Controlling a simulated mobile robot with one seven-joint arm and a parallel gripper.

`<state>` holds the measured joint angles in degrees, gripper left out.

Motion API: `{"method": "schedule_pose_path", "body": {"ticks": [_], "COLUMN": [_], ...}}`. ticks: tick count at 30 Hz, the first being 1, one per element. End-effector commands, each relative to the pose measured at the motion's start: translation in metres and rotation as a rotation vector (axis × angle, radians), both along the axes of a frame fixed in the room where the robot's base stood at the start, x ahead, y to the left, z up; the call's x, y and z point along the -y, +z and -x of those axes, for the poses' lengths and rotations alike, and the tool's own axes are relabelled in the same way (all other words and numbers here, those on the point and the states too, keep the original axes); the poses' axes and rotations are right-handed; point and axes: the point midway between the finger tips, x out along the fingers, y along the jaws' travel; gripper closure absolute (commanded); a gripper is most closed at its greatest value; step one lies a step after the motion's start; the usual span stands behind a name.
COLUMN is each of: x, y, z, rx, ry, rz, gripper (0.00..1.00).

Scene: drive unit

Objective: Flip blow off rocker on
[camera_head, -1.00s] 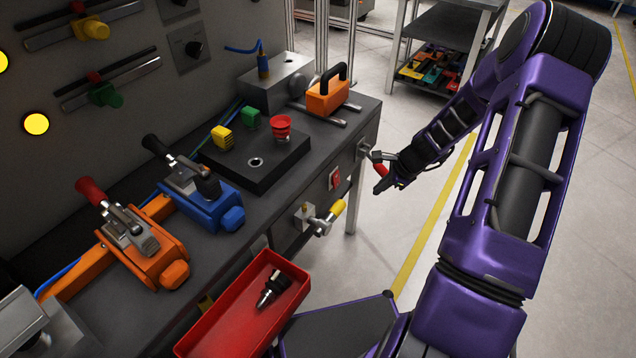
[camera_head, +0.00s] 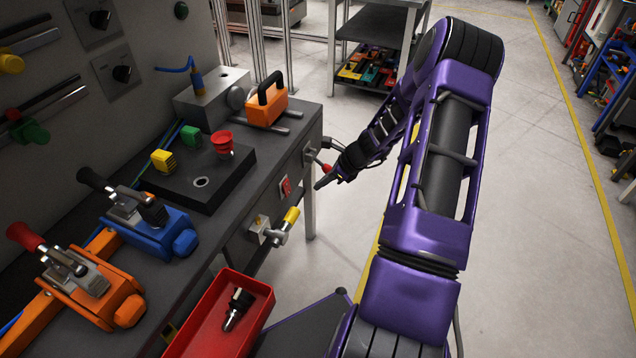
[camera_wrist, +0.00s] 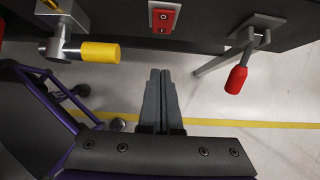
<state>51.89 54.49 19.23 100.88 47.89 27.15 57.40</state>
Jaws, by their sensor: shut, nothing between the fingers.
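The blow off rocker is most likely the red rocker switch (camera_head: 286,187) in a pale frame on the bench's front face. It shows at the top of the wrist view (camera_wrist: 163,18), with a small round mark on its face. I cannot tell which way it is tipped. My gripper (camera_head: 319,186) is in front of the bench, just right of the rocker in the head view and apart from it. In the wrist view its dark fingers (camera_wrist: 160,73) are together and empty, pointing up the picture toward the rocker with a gap between.
A yellow-handled valve (camera_head: 291,216) sticks out left of the rocker in the wrist view (camera_wrist: 98,52). A red-tipped lever (camera_wrist: 236,80) hangs to its right. A red tray (camera_head: 213,312) is low at the bench front. Open floor lies right of my arm.

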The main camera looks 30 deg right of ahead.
Motion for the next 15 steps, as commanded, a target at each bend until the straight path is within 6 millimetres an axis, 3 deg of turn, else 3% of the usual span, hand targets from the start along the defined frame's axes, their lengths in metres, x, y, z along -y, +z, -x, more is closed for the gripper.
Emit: {"method": "schedule_pose_path", "body": {"ticks": [10, 15], "x": [-0.029, -0.043], "y": [-0.063, -0.062], "z": [-0.034, -0.055], "rx": [-0.001, 0.001], "ry": [0.003, 0.005], "rz": [-0.001, 0.002], "gripper": [1.0, 1.0]}}
